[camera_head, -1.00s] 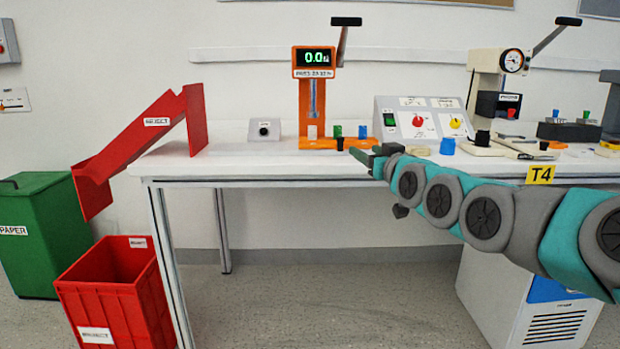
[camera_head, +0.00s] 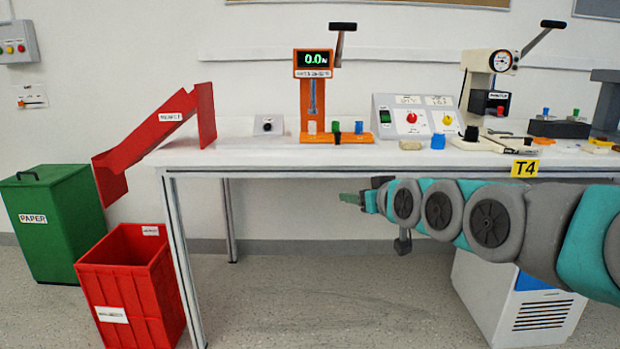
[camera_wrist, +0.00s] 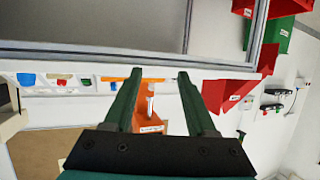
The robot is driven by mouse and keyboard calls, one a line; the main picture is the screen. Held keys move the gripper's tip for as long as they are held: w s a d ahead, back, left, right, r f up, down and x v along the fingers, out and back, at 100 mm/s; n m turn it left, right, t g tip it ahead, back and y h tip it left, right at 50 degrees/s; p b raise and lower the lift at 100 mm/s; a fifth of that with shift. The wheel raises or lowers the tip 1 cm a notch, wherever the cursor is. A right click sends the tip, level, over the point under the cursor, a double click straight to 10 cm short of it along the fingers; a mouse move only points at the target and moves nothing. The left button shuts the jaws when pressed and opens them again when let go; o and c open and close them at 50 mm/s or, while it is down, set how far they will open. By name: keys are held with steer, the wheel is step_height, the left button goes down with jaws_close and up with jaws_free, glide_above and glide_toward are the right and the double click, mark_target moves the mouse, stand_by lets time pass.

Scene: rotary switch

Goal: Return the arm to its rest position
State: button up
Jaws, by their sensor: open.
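My arm (camera_head: 490,222) reaches in from the right side of the head view, held roughly level below the front edge of the table. My gripper (camera_head: 345,198) is at its left end, in front of the table and clear of everything on it. In the wrist view my gripper (camera_wrist: 160,80) shows two dark green fingers spread apart with nothing held between them. The switch box (camera_head: 415,120) with red and yellow knobs stands on the table behind and above the gripper, apart from it.
The white table (camera_head: 260,157) bears an orange press tester (camera_head: 312,95), a beige press (camera_head: 478,85) and small coloured parts. A red reject chute (camera_head: 150,140), red bin (camera_head: 130,285) and green paper bin (camera_head: 60,225) stand at left. The floor below the gripper is clear.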

steer(key=s+d+f+m+g+h+p, duration=0.1)
steer(key=s+f+g, duration=0.4)
steer(key=s, duration=0.9)
steer(key=s+d+f+m+g+h+p, duration=0.1)
steer(key=s+f+g, duration=0.4)
steer(key=s, duration=0.9)
steer(key=s+d+f+m+g+h+p, duration=0.1)
steer(key=s+d+f+g+h+p, duration=0.1)
steer(key=s+f+g, duration=0.3)
steer(key=s+f, duration=0.4)
steer(key=s, duration=0.5)
steer(key=shift+s+d+m+h, duration=0.3)
steer(key=shift+s+d, duration=0.05)
steer(key=shift+s, duration=0.05)
